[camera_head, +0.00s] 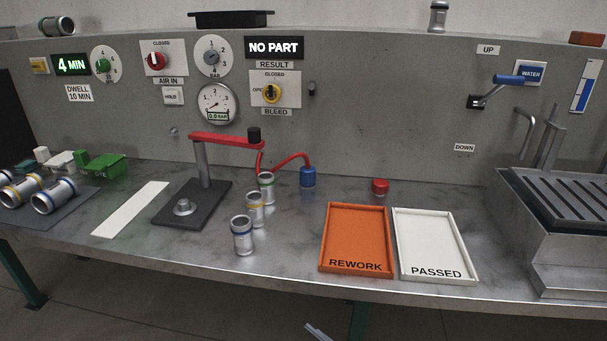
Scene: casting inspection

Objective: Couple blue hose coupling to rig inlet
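The blue hose coupling (308,178) stands on the bench, right of the test rig, with a red hose (290,160) arching from its top back toward the rig. The rig has a dark base plate (168,214), a grey post, a red arm (222,140) with a black knob, and a small metal seat (184,207) on the base. The hose's other end passes behind the green-banded casting; I cannot make out the inlet clearly. A small pale metal tip (317,332) at the bottom edge seems to be part of my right gripper; its opening is not visible. My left gripper is out of view.
Several metal castings (242,236) stand in front of the hose; others lie on a dark mat (68,212) at left. An orange REWORK tray (324,238), white PASSED tray (399,242) and red cap (380,186) are at right, before a sink (520,228).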

